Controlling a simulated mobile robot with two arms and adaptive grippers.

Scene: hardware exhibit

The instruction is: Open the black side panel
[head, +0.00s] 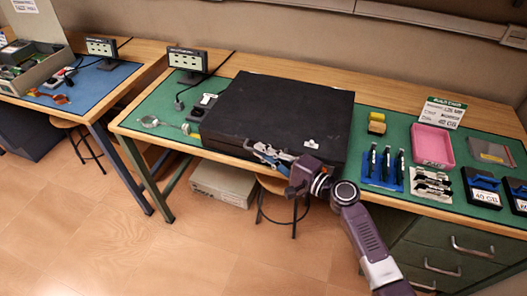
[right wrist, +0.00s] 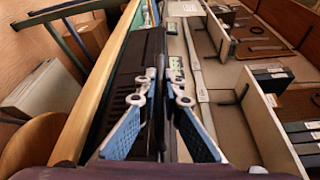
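A wide, flat black case (head: 280,105) lies on the green mat of the workbench in the head view. Its broad black top face looks closed and flat, with a small white mark near the front right. My right gripper (head: 264,151) is at the front edge of the case. In the right wrist view the two blue-padded fingers (right wrist: 164,75) converge close together beside the black case (right wrist: 134,70). A dark strip shows between them; whether they clamp the panel edge is unclear. My left gripper is not in view.
Right of the case are a yellow block (head: 377,124), a pink tray (head: 432,146) and a blue rack (head: 384,166). A small display (head: 187,60) and a cable stand to its left. A stool (head: 284,187) is below the bench.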

